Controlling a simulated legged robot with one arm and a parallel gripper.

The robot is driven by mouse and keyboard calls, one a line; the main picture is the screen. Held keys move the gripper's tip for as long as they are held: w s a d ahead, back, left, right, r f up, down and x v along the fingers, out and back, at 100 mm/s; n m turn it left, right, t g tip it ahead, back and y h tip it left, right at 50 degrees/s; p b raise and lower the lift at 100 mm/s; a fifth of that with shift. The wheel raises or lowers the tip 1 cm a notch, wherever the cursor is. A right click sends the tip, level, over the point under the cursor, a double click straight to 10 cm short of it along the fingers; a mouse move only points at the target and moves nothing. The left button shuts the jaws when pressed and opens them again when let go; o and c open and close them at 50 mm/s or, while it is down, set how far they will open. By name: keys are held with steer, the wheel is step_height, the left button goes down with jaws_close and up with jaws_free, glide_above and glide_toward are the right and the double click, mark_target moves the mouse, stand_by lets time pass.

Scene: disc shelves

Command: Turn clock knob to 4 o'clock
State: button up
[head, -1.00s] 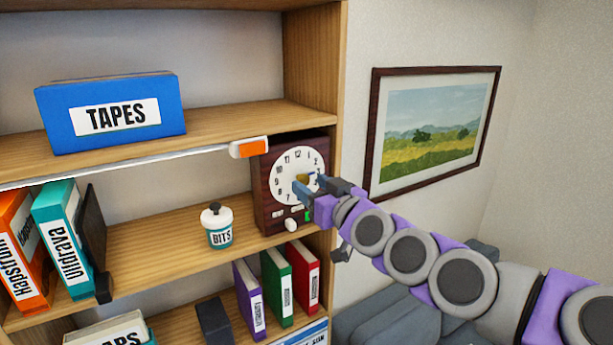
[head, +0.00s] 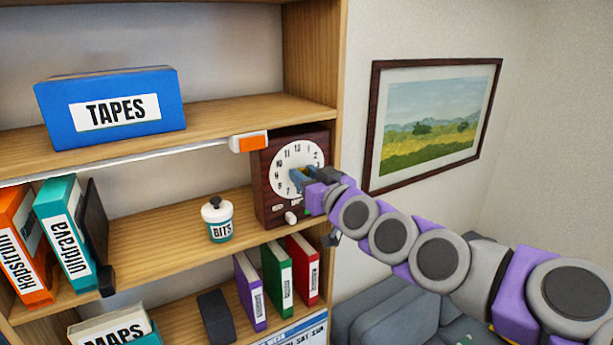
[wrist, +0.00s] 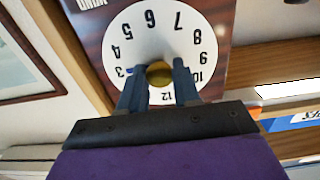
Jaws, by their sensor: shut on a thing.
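A dark wood clock (head: 264,195) with a round white face stands at the right end of the middle shelf. In the wrist view its face (wrist: 193,22) appears upside down, with 12 at the bottom. The round gold knob (wrist: 159,74) sits at the centre of the face. My gripper (wrist: 159,80) is shut on the knob, one finger on each side. In the head view my gripper (head: 299,180) covers the knob and the lower right numerals.
A white jar marked BITS (head: 217,221) stands left of the clock. An orange-and-white piece (head: 249,142) sits on the shelf edge above it. Binders (head: 274,283) stand below. The shelf's right side panel (head: 336,100) is close to my arm.

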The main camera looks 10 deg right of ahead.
steer(key=c, duration=0.3)
steer(key=shift+c, duration=0.2)
steer(key=shift+m, duration=0.3)
steer(key=shift+d+r+m+b, duration=0.1)
steer(key=shift+m+b, duration=1.1)
steer(key=shift+m, duration=1.3)
steer(key=o, duration=1)
